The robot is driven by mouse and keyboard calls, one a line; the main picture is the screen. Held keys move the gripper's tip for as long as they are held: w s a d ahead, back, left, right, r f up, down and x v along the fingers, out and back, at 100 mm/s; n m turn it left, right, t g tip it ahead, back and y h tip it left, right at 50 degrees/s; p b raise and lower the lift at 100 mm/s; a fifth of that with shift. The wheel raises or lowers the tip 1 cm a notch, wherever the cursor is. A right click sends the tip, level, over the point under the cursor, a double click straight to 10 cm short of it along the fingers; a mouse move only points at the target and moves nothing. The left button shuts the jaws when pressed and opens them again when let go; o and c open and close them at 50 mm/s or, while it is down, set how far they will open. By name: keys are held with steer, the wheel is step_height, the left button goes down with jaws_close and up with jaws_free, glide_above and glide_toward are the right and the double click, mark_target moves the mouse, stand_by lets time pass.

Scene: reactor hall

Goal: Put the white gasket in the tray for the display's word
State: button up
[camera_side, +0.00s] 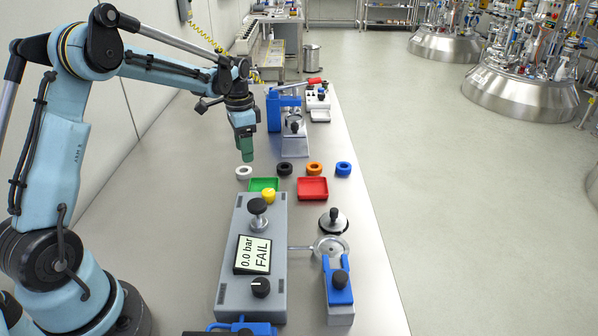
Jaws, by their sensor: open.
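The white gasket (244,172) lies flat on the bench, at the left end of a row of gaskets. The green tray (257,184) is just in front of it, partly hidden by the tester's yellow knob. The red tray (312,187) is to the right of the green one. Both trays look empty where they show. The display (253,255) on the grey tester reads "0.0 bar" and "FAIL". My gripper (247,157) points down above the bench near the white gasket. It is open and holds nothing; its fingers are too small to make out.
A black gasket (284,168), an orange gasket (314,168) and a blue gasket (343,169) continue the row. The grey tester (275,225) stands in front of the trays. A blue press (285,110) stands behind.

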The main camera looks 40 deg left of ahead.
mark_target(244, 173)
steer(key=shift+s+a+f, duration=0.15)
steer(key=shift+f, duration=1.35)
steer(key=shift+s+a+f, duration=0.1)
steer(key=shift+s+f, duration=0.05)
steer(key=shift+f, duration=1.3)
steer(key=shift+c, duration=0.2)
steer(key=c, duration=0.9)
steer(key=shift+o, duration=0.2)
steer(key=shift+r, duration=0.15)
